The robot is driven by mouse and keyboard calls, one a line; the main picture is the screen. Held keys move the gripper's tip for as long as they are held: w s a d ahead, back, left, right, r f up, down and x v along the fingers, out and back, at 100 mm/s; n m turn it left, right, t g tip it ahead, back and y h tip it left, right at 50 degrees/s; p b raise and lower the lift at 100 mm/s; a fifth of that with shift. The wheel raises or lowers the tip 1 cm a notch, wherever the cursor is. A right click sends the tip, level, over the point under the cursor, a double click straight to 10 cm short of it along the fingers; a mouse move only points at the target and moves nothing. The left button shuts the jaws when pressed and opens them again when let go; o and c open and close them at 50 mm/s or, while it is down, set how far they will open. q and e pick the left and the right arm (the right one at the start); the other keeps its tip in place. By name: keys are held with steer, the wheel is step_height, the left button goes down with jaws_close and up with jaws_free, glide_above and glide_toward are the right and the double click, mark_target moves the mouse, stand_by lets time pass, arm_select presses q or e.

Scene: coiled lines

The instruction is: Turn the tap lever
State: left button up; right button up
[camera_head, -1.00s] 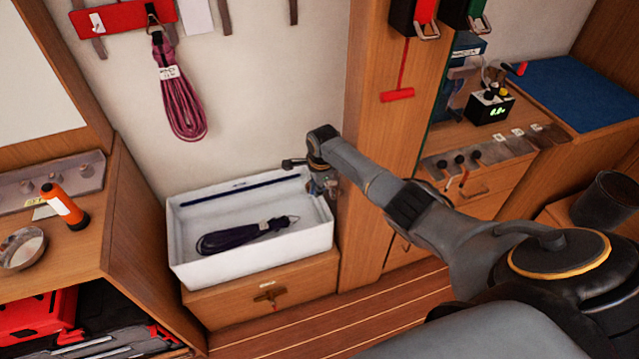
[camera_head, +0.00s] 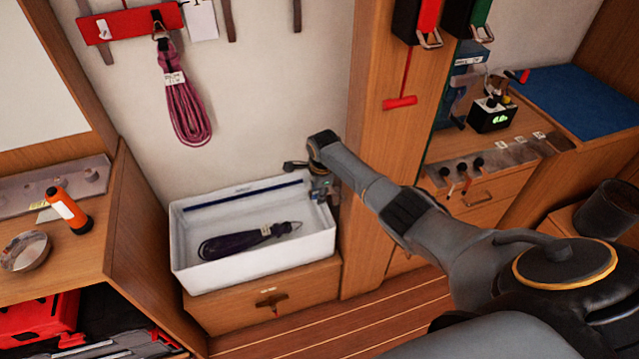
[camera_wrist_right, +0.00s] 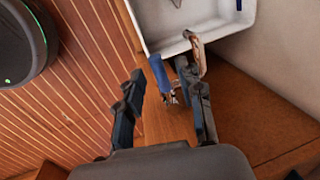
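The tap (camera_wrist_right: 198,55) is a small metal fitting at the rim of the white sink (camera_wrist_right: 148,35) in the right wrist view. Its blue lever (camera_wrist_right: 160,76) stands between the fingers of my right gripper (camera_wrist_right: 161,82). The fingers are apart, and I cannot tell whether either touches the lever; the right finger lies close to the tap body. In the head view the tap (camera_head: 322,189) is small at the sink's right end, and my right gripper there is mostly hidden by the wrist and too small to read. My left gripper is not in view.
A dark purple coiled line (camera_head: 243,241) lies in the sink. A wooden cabinet panel (camera_head: 371,200) stands close on the right of the tap. A pink coiled line (camera_head: 186,105) hangs on the wall.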

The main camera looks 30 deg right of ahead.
step_height(320, 180, up, 12)
steer(key=s, duration=0.2)
steer(key=shift+s+a+f, duration=0.15)
steer(key=shift+a+f, duration=0.1)
steer(key=shift+f, duration=0.1)
